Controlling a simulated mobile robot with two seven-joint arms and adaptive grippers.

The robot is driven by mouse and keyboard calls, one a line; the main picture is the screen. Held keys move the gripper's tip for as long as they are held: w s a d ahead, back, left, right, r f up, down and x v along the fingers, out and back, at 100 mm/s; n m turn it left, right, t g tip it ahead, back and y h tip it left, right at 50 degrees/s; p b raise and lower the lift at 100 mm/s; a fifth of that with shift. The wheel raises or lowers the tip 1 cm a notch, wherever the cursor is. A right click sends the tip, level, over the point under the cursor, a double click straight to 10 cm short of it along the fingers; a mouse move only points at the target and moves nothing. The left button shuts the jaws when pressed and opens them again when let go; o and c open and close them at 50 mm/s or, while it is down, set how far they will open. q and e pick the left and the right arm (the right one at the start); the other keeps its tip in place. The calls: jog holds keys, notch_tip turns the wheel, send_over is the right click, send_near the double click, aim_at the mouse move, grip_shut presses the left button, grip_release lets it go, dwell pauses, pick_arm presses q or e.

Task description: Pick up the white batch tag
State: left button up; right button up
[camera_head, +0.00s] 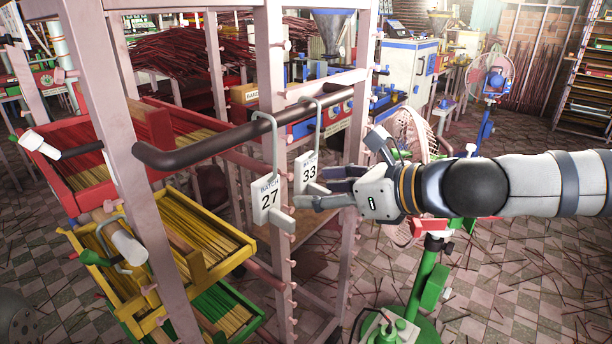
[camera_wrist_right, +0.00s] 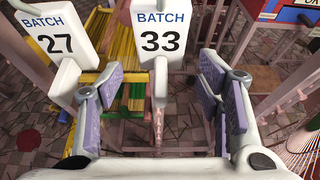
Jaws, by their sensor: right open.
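Two white batch tags hang by pale hooks from a dark horizontal bar (camera_head: 215,138) on the rack. The tag marked 27 (camera_head: 268,199) hangs left of the tag marked 33 (camera_head: 308,171). My right gripper (camera_head: 318,188) is open and empty, its fingers pointing left beside tag 33. In the right wrist view, tag 33 (camera_wrist_right: 160,38) is centred, with its narrow lower stem in line with the gap between the fingers (camera_wrist_right: 160,103). Tag 27 (camera_wrist_right: 52,40) is to the left, its lower part close to the left finger. I cannot tell whether they touch. My left gripper is not in view.
A pinkish rack post (camera_head: 270,70) stands close behind the tags. Yellow trays of sticks (camera_head: 195,235) sit on the rack to the left. A green fan stand (camera_head: 425,285) is below my right arm. Loose sticks litter the tiled floor.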

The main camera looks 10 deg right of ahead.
jog(key=shift+w+a+f, duration=0.25)
jog(key=shift+w+a, duration=0.05)
jog(key=shift+w, duration=0.05)
jog(key=shift+r, duration=0.25)
jog(key=c, duration=1.2)
jog(key=shift+o, duration=0.2)
